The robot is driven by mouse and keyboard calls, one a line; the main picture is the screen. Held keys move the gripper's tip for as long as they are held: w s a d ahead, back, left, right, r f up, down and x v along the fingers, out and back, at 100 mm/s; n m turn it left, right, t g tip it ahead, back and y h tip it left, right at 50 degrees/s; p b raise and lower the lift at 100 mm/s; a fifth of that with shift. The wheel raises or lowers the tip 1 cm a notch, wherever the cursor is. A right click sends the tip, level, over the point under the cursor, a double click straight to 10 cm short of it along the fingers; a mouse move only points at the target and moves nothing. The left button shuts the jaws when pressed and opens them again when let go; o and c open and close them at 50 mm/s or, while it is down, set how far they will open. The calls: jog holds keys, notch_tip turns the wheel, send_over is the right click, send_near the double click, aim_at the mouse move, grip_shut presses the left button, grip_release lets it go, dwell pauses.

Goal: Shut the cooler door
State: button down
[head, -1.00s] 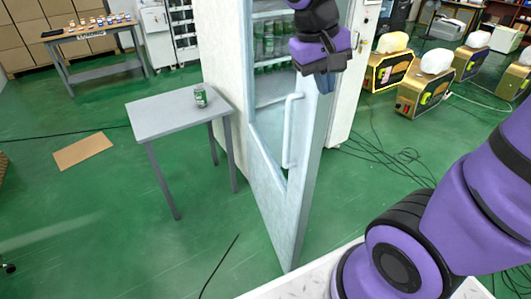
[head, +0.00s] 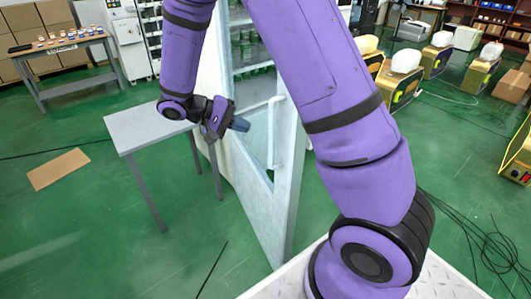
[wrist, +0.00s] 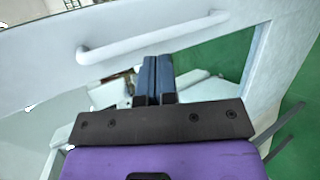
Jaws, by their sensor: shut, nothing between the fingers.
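The cooler door (head: 262,215) stands open, swung out toward me, with a glass pane in a pale frame. Its white handle (head: 275,135) is a vertical bar on the face on my gripper's side. My gripper (head: 241,124) is shut and empty, left of the handle in the head view, with its fingertips pointing toward the door. In the wrist view, the shut blue fingers (wrist: 158,68) are just below the handle (wrist: 150,37), against the door's pane area. I cannot tell whether they touch the door. The cooler body is mostly hidden behind my arm and the door.
A small grey table (head: 142,130) stands left of the cooler, close to my gripper; the can on it is hidden. Cardboard (head: 57,168) lies on the green floor at left. Black cables (head: 480,240) lie at right. Yellow machines (head: 395,85) stand behind right.

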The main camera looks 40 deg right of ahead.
jog(key=w+a+f+n+t+h, duration=0.1)
jog(key=w+a+f+h, duration=0.15)
jog(key=f, duration=0.55)
jog(key=w+a+f+t+h, duration=0.1)
jog(key=w+f+h, duration=0.1)
jog(key=f+h, duration=0.35)
jog(key=s+d+f+y, duration=0.1)
jog(key=s+d, duration=0.1)
jog(key=d, duration=1.1)
jog(key=shift+s+d+f, duration=0.3)
jog(key=shift+s+f, duration=0.05)
jog(key=shift+d, duration=0.15)
